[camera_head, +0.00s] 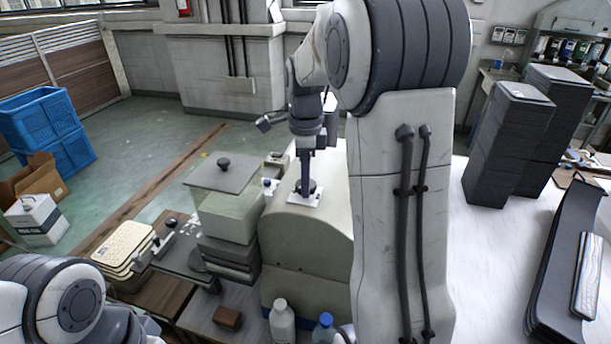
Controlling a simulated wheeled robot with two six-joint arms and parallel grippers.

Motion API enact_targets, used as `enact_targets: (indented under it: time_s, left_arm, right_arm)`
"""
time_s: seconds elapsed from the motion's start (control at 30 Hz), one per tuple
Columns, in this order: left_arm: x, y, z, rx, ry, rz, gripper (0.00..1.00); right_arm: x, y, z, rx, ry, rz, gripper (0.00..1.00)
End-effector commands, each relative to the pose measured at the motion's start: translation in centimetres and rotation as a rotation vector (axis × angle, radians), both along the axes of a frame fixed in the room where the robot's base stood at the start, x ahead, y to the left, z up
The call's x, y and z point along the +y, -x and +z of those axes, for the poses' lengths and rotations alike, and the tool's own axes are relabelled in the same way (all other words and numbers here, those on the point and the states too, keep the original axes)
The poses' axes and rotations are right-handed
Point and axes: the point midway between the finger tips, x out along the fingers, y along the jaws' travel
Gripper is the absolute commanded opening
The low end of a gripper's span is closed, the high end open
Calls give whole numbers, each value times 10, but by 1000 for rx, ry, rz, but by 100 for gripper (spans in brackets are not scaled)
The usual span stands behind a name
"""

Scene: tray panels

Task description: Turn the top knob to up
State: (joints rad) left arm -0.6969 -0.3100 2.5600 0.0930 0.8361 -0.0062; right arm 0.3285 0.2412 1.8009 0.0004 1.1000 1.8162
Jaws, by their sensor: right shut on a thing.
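The top knob (313,187) is a small dark knob on a white plate (292,198), on top of a beige rounded housing (300,245). My right gripper (305,182) points down at it from above and is shut on the knob. The gripper's fingers hide part of the knob, so which way it points cannot be told. My left arm shows only at the lower left corner; its gripper is out of view.
A clear box with a grey knobbed lid (224,173) stands just left of the housing. Two bottles (281,322) stand in front. Dark stacked trays (506,145) and dark panels (565,265) lie on the white table at right. Blue crates (38,118) stand on the floor at left.

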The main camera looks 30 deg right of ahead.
Motion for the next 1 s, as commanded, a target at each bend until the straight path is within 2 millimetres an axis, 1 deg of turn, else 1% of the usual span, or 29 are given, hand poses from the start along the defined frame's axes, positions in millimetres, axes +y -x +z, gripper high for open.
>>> enact_targets:
  time_s: [0.03,0.7,1.0]
  left_arm:
    - [0,0,2,0,0,0,0]
    - [0,0,11,0,0,-2,0]
    - [0,0,14,0,0,-2,0]
  right_arm:
    - [-2,-1,2,-5,6,-42,4]
    - [-2,-1,2,-6,3,-675,4]
    - [-2,-1,2,-7,3,-906,4]
